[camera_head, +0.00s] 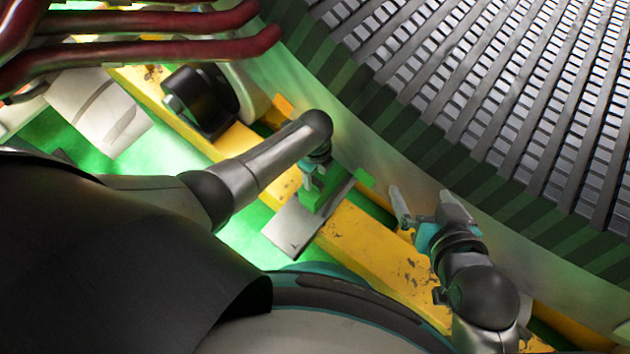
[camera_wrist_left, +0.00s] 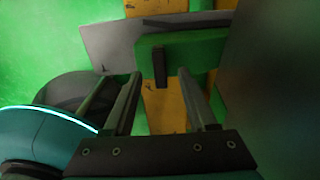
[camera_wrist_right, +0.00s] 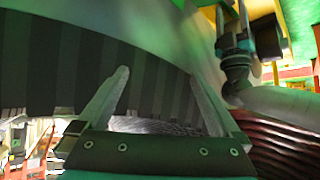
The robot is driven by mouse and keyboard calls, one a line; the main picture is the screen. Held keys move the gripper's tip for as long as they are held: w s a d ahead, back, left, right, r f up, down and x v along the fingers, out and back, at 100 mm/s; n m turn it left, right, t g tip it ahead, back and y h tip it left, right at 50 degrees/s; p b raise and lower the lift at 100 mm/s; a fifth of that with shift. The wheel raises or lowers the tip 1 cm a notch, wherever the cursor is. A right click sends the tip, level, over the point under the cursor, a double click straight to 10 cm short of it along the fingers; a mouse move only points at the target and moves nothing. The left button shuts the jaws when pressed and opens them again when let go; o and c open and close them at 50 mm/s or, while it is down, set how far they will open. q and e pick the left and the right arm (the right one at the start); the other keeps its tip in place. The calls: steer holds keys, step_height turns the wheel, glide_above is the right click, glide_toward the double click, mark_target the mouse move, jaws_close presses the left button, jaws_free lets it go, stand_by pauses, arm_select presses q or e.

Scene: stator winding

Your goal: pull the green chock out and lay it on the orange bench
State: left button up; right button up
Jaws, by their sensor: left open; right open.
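The green chock (camera_head: 319,192) sits by the foot of the big ring, on the grey plate and orange bench. The orange bench (camera_head: 375,252) runs diagonally below the ring. My left gripper (camera_head: 309,178) is at the chock and partly hides it. In the left wrist view the green chock (camera_wrist_left: 205,50) lies straight ahead, with a dark upright tab on its face. My left gripper (camera_wrist_left: 158,77) is open, with a finger on each side of that tab; I cannot tell if they touch. My right gripper (camera_head: 428,207) is open and empty beside the ring; it also shows in the right wrist view (camera_wrist_right: 160,80).
The large slotted stator ring (camera_head: 480,90) fills the upper right. The grey plate (camera_head: 290,228) lies across the bench. Dark red pipes (camera_head: 150,45) cross the upper left, above a black cylinder (camera_head: 200,98). The bench is bare between the plate and my right arm.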

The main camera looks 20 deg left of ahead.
mark_target(315, 181)
arm_select(q)
steer(key=shift+f+b, duration=0.4)
steer(key=shift+f, duration=0.25)
steer(key=shift+f+b, duration=0.45)
steer(key=shift+f, duration=0.1)
steer(key=shift+f+b, duration=0.4)
steer(key=shift+f, duration=0.1)
steer(key=shift+f+b, duration=0.3)
steer(key=shift+f, duration=0.1)
arm_select(e)
steer(key=shift+w+a+r+m+t+y, duration=0.1)
steer(key=shift+a+r+t+y, duration=0.4)
steer(key=shift+a+t, duration=0.4)
steer(key=shift+w+a+r+m+t+y, duration=0.1)
steer(key=shift+a+r+t+y, duration=0.4)
steer(key=shift+a+t, duration=0.35)
steer(key=shift+a+r+m+t+y, duration=0.1)
steer(key=shift+a+r+t+y, duration=0.3)
steer(key=shift+a+t+y, duration=0.45)
steer(key=shift+d+h, duration=0.15)
steer(key=shift+h, duration=0.1)
arm_select(q)
steer(key=shift+c, duration=0.2)
jaws_close()
arm_select(e)
steer(key=shift+t, duration=0.3)
